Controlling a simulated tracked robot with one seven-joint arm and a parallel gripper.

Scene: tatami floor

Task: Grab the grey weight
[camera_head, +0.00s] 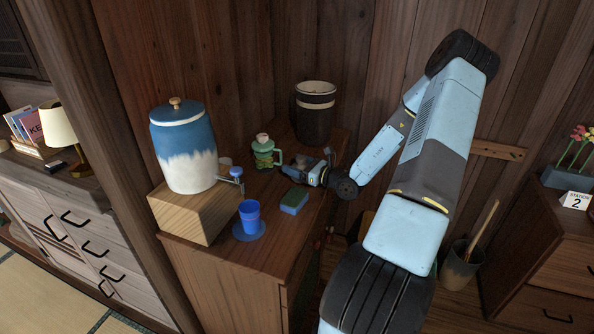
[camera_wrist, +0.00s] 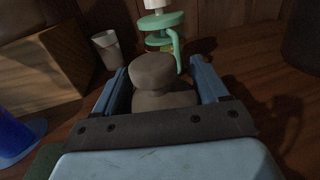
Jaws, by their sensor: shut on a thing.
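The grey weight (camera_wrist: 153,72) has a rounded knob on top of a wider body. In the wrist view it sits between the two fingers of my gripper (camera_wrist: 163,92), which is shut on it. In the head view my gripper (camera_head: 322,170) is low over the wooden cabinet top, and the weight (camera_head: 301,162) shows only as a small grey shape at the fingers. The lower part of the weight is hidden by my gripper, so I cannot tell whether it touches the cabinet top.
A green mug-like thing (camera_head: 264,152) stands just beyond my gripper, with a small cup (camera_wrist: 108,48) to its left. A blue-and-green sponge (camera_head: 295,200) and a blue cup (camera_head: 250,216) are nearer. A dispenser (camera_head: 185,147) stands left, a dark canister (camera_head: 315,112) behind.

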